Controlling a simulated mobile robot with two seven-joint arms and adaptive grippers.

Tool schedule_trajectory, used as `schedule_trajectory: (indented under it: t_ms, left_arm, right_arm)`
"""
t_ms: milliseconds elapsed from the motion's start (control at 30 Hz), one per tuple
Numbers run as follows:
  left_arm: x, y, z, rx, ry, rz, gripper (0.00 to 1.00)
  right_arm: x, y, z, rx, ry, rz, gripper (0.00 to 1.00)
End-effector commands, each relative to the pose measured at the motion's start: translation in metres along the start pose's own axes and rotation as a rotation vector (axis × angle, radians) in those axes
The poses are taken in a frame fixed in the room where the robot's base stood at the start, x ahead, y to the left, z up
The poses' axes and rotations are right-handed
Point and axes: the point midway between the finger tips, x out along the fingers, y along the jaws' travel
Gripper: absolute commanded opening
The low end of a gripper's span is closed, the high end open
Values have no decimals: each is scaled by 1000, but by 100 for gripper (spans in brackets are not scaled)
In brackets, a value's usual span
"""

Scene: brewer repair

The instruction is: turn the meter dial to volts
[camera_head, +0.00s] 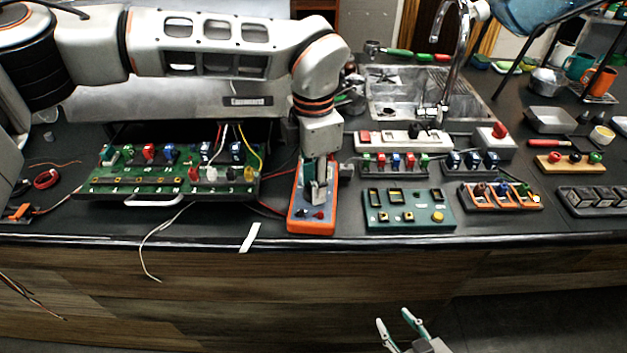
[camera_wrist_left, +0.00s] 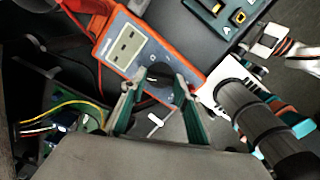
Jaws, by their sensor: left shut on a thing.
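The meter (camera_head: 311,222) is an orange and grey multimeter lying on the dark counter, left of the green board. It also shows in the left wrist view, where its orange body (camera_wrist_left: 184,68) and display (camera_wrist_left: 126,46) are clear. Its black dial (camera_wrist_left: 159,74) lies between my left fingertips. My left gripper (camera_head: 319,192) points down over the meter, and it shows in the wrist view (camera_wrist_left: 155,88) with its fingers closed on the dial. The dial's pointer and markings are too small to read. My right gripper (camera_head: 402,325) is open and empty, low in front of the counter.
A green terminal board (camera_head: 150,182) with loose wires lies to the left. A dark green board (camera_head: 408,212) lies close right of the meter, with racks of coloured parts beyond. A sink (camera_head: 390,90) and tap stand behind. The counter's front edge is near.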

Motion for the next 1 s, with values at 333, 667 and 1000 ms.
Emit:
schedule_trajectory:
  t_ms: [333,667,1000]
  left_arm:
    - [-1,0,0,-1,-2,1,9]
    - [-1,0,0,-1,-2,1,9]
    - [-1,0,0,-1,-1,1,47]
  right_arm:
    - [-1,0,-3,0,6,1,40]
    - [-1,1,-4,0,7,1,40]
    - [0,0,-2,0,4,0,40]
